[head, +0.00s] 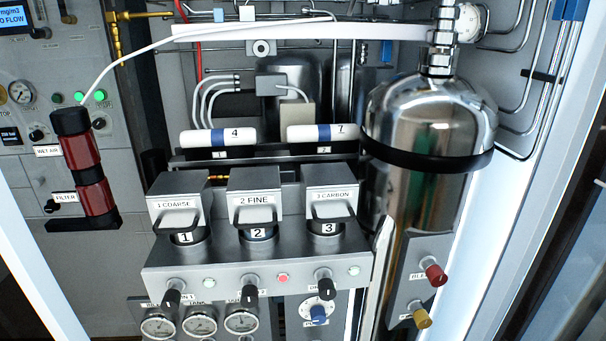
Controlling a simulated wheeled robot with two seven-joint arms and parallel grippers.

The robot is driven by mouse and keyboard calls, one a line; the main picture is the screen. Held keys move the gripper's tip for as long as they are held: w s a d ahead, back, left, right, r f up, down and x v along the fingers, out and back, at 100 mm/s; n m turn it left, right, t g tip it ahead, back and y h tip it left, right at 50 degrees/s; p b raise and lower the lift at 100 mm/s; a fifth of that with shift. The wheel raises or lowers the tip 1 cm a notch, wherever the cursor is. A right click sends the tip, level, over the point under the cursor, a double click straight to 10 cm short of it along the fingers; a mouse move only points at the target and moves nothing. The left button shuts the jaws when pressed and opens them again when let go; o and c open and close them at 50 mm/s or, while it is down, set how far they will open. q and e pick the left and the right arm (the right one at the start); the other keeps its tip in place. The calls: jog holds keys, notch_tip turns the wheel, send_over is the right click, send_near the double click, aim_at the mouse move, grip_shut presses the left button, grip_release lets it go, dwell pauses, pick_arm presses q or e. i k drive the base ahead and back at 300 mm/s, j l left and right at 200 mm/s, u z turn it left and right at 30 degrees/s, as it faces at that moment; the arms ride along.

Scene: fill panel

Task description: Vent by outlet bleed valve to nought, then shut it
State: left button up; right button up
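A red knob (436,275) sticks out of the grey side plate at lower right. The label beside it is too small to read surely, but seems to begin with "BLE". A yellow knob (421,316) sits below it, its label unreadable. A blue knob (318,314) sits on a round dial at the bottom middle. Three black knobs, left (172,290), middle (251,290) and right (324,284), stand along the front of the filter block. I cannot tell from these labels which is the outlet bleed valve, nor any knob's setting. Neither gripper is in view.
Filter housings marked 1, 2 and 3 top the grey block (210,262). Small gauges (200,321) sit below, needles unclear. A steel cylinder (430,120) stands at right, a gauge (468,22) above. A red-and-black filter unit (82,165) with a white hose (125,62) is left.

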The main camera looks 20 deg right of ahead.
aim_at(437, 278)
jog(key=z, duration=1.55)
